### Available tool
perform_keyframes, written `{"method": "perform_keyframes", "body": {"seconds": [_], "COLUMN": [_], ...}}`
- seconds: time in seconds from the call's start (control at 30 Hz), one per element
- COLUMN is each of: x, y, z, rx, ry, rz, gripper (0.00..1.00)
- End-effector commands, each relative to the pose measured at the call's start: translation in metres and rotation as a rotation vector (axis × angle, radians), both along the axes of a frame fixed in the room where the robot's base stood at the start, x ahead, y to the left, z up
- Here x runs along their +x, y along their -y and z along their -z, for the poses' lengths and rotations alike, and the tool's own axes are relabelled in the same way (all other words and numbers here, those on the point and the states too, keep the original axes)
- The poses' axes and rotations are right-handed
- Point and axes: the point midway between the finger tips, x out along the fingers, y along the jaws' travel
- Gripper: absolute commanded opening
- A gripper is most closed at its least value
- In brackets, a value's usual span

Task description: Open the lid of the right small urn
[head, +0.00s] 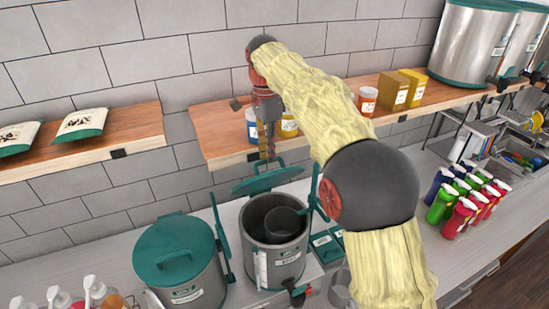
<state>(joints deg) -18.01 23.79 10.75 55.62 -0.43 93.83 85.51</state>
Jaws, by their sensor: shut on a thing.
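The right small urn (275,262) is a steel pot with a label and a dark opening at the top. Its green lid (262,186) is up and tilted, at the back of the opening, so the inside shows. My gripper (267,157) points down from above and is shut on the lid's handle. The fingertips' exact contact with the handle is small and hard to make out. The left small urn (188,290) stands beside it with its green lid (174,248) closed.
A wooden shelf (212,130) with cans and boxes is close behind my gripper. Another shelf (140,124) holds two bags. Pump bottles (95,290) stand at front left, colored spray bottles (460,215) at right. Large steel urns (470,42) stand at upper right.

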Motion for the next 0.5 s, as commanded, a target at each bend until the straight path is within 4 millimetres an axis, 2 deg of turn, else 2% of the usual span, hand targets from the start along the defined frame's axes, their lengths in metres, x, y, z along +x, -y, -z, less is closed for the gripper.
{"method": "perform_keyframes", "body": {"seconds": [0.03,0.5], "x": [0.005,0.034], "y": [-0.003,-0.015], "z": [0.016,0.011], "rx": [-0.006,-0.006], "ry": [-0.019,-0.023], "rz": [-0.003,-0.004], "gripper": [0.0,0.0]}}
